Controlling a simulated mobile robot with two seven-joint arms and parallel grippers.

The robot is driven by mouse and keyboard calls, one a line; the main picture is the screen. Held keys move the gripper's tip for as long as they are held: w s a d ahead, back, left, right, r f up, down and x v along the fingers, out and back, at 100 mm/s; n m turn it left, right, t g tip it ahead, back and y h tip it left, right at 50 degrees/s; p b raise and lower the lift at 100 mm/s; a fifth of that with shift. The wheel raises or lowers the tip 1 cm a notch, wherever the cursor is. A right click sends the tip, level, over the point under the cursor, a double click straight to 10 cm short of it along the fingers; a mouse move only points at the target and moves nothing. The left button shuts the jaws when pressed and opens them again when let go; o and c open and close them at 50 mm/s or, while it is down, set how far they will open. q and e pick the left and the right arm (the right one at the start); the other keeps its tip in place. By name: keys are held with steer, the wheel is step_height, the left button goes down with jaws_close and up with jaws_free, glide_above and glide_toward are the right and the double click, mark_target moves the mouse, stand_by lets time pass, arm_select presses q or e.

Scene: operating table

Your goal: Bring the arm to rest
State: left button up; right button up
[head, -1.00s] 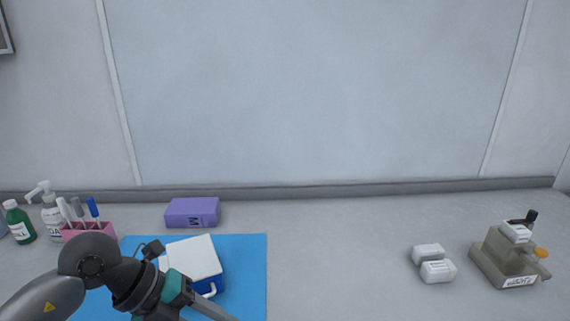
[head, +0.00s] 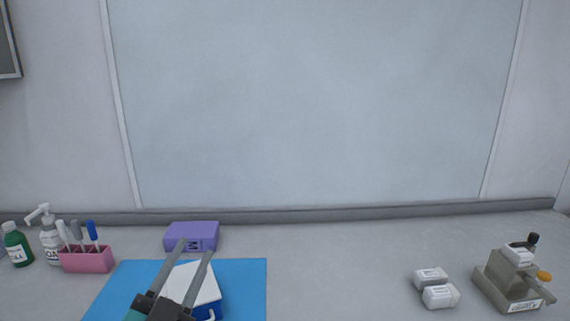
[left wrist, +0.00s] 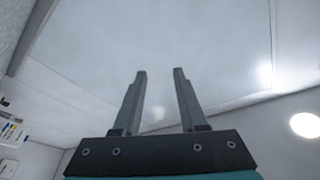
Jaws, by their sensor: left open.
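My left gripper (head: 197,248) reaches up from the bottom of the head view, in front of the white-topped blue box and the blue mat. Its two fingers are apart with nothing between them. In the left wrist view the open gripper (left wrist: 160,75) points at the bare wall and ceiling area, with no object between the fingers. The right gripper is not in view.
A blue mat (head: 245,285) holds a blue box with a white lid (head: 207,287). Behind is a purple box (head: 190,235). A pink pen holder (head: 87,260) and bottles (head: 50,237) stand left. White packs (head: 440,296) and a grey device (head: 505,285) stand right. The middle is clear.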

arm_select(q)
steer(key=s+a+f+n+g+y, duration=0.3)
steer(key=f+g, duration=0.1)
steer(key=f, duration=0.4)
steer(key=s+a+f+n+g+y, duration=0.2)
steer(key=s+f+n+g, duration=0.15)
steer(key=f, duration=0.45)
steer(key=s+d+f+g+h, duration=0.1)
steer(key=s+d+f+g, duration=0.1)
steer(key=s+f+g, duration=0.5)
steer(key=s+d+f+g+h, duration=0.1)
steer(key=s+d+f+g, duration=0.15)
steer(key=s+f, duration=0.4)
steer(key=s+f+g+b, duration=0.1)
steer(key=s+f+b, duration=0.2)
steer(key=f, duration=1.9)
steer(key=s+a+f+b, duration=0.1)
steer(key=s+f+b, duration=0.1)
steer(key=s+f, duration=0.5)
steer(key=s+a+f+g+b, duration=0.1)
steer(key=s+a+f, duration=0.1)
steer(key=s+f, duration=0.6)
step_height(320, 180, down, 3)
steer(key=shift+s+a+r+m+g+b, duration=0.1)
steer(key=shift+s+a+m+g+b, duration=0.2)
steer(key=shift+m+b, duration=0.15)
